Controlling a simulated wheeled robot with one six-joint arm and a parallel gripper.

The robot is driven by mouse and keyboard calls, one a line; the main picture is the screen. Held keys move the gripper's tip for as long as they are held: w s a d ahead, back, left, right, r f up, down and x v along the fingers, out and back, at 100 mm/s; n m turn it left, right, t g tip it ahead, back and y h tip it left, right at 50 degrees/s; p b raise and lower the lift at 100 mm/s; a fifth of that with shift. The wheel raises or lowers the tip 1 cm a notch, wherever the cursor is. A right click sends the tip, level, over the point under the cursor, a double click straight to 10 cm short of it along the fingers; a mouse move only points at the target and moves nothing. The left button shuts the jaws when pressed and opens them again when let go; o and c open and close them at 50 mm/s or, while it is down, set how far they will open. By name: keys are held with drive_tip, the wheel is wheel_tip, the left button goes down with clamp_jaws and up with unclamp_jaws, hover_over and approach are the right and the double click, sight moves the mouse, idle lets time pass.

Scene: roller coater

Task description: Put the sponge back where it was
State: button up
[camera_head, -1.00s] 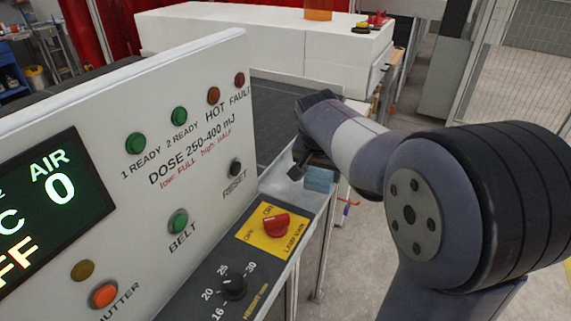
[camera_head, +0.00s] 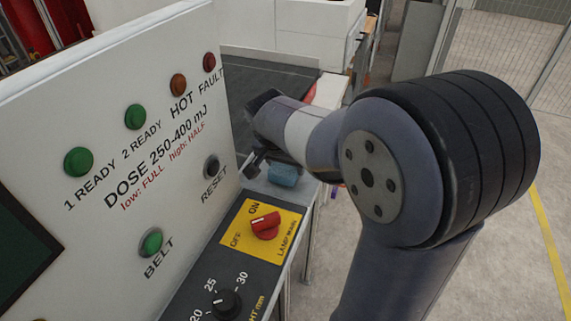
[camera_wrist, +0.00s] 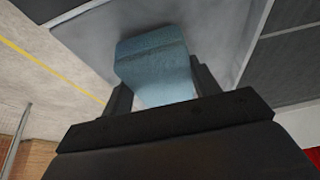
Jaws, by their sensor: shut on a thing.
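The sponge (camera_head: 284,175) is a blue block at the far end of the narrow grey ledge (camera_head: 262,186) beside the control panel. It also shows in the wrist view (camera_wrist: 155,68), between the two dark fingers of my gripper (camera_wrist: 160,88). My gripper (camera_head: 262,165) is shut on the sponge, over or on the ledge. The grey ledge surface lies behind the sponge in the wrist view. I cannot tell whether the sponge touches it. My arm hides part of the ledge's far end.
The upright control panel (camera_head: 110,150) with lamps and buttons stands close on the left. The red lamp main switch (camera_head: 265,225) and a black height knob (camera_head: 226,302) are on the ledge nearer me. A dark belt (camera_head: 270,85) lies behind. Open floor (camera_head: 500,240) is at the right.

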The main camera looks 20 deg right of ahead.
drive_tip(key=shift+f, duration=0.25)
drive_tip(key=shift+f, duration=0.25)
drive_tip(key=o, duration=1)
drive_tip(key=shift+r, duration=0.1)
drive_tip(key=shift+c, duration=0.2)
drive_tip(key=shift+r, duration=0.1)
drive_tip(key=shift+r, duration=0.25)
drive_tip(key=v, duration=1.1)
drive_tip(key=shift+r, duration=0.3)
